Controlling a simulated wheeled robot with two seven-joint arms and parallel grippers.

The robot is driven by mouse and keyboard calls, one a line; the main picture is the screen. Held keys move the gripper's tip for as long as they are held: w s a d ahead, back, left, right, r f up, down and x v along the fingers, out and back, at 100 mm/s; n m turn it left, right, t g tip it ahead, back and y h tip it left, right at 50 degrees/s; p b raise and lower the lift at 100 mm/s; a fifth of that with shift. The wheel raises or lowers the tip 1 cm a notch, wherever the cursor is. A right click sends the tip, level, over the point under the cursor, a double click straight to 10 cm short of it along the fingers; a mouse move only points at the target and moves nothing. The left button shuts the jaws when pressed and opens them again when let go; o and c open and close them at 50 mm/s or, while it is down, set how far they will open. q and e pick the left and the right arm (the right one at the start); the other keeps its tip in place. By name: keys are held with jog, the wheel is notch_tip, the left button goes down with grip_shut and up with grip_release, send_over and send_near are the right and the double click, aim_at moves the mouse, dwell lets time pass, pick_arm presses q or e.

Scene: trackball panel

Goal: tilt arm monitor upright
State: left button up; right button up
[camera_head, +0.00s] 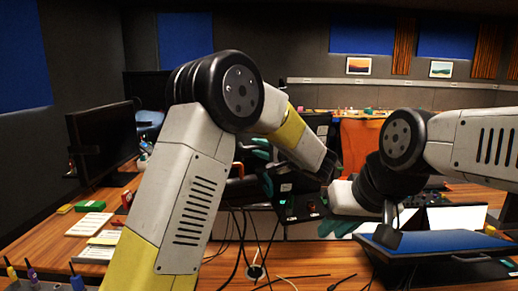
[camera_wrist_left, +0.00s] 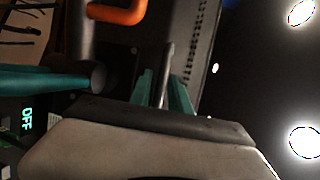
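A blue-faced, dark-framed flat panel (camera_head: 440,242) lies tilted nearly flat at the lower right in the head view; I cannot tell for sure whether it is the arm monitor. My left arm reaches over the middle of the desk, and its wrist hides much of what is behind it. In the left wrist view the teal fingers of my left gripper (camera_wrist_left: 164,95) stand close together beside a dark vented panel (camera_wrist_left: 195,60), with a thin dark strip between them. Whether they grip it is unclear. My right gripper (camera_head: 340,226) shows partly, teal, below the right wrist; its fingertips are unclear.
A dark control panel (camera_head: 300,205) with buttons stands centrally. An upright monitor (camera_head: 102,140) is at the left. Loose cables (camera_head: 255,250) hang in front. An orange handle (camera_wrist_left: 118,12) and a lit OFF display (camera_wrist_left: 27,119) lie near my left gripper.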

pick_arm(q)
grip_shut()
dwell(1.2)
